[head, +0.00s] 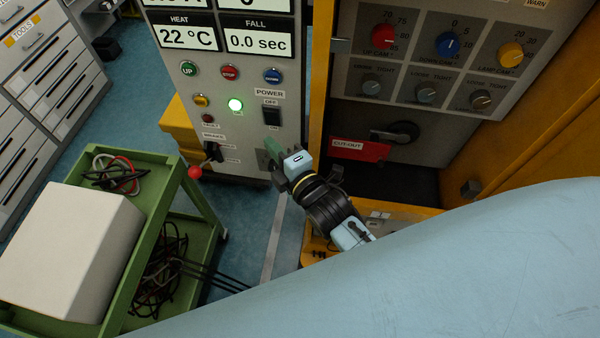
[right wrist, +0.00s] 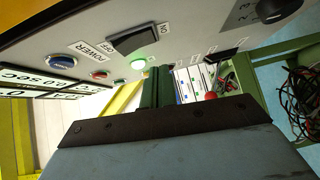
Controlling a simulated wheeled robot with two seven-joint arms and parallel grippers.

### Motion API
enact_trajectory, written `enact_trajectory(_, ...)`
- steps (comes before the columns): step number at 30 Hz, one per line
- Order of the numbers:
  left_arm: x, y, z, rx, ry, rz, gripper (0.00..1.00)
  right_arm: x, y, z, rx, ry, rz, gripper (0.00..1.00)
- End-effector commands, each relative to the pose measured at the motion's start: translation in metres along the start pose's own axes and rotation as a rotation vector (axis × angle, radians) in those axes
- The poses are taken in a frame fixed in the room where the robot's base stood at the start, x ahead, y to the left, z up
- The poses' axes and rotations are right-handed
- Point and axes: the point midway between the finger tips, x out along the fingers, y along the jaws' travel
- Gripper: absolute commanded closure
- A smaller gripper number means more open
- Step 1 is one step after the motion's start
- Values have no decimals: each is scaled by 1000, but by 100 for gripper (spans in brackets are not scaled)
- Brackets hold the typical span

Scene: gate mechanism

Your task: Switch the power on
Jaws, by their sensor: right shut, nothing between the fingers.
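The power switch (head: 272,116) is a black rocker on the grey control panel (head: 228,150), with POWER and OFF labels above it. In the right wrist view the rocker (right wrist: 135,39) shows at close range, with ON printed beside one end; I cannot tell which end is pressed in. A round green lamp (head: 235,105) to its left is lit, and it also glows in the right wrist view (right wrist: 138,64). My right gripper (head: 271,148) is shut and empty, its green fingers (right wrist: 157,82) just below the rocker, seemingly apart from it. My left gripper is not in view.
A red-knobbed lever (head: 195,172) juts out at the panel's lower left. UP, STOP and DOWN buttons (head: 230,73) sit above the lamp. A green cart (head: 150,185) with a white box (head: 65,250) and cables stands at left. A yellow-framed cabinet with knobs (head: 430,60) stands at right.

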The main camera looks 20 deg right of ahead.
Motion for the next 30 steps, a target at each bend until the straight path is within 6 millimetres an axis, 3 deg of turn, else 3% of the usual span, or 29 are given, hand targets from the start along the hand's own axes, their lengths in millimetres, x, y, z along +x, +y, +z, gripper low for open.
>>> enact_trajectory(6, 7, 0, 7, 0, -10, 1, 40, -49, -11, -1, -1, 1, -4, 100)
enact_trajectory(12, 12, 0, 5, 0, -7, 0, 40, -83, -15, -1, 0, 1, -3, 100)
enact_trajectory(18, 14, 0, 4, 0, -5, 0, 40, -98, -16, -1, 0, 1, -1, 100)
enact_trajectory(30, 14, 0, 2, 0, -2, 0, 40, -100, -16, -1, -1, 1, 0, 100)
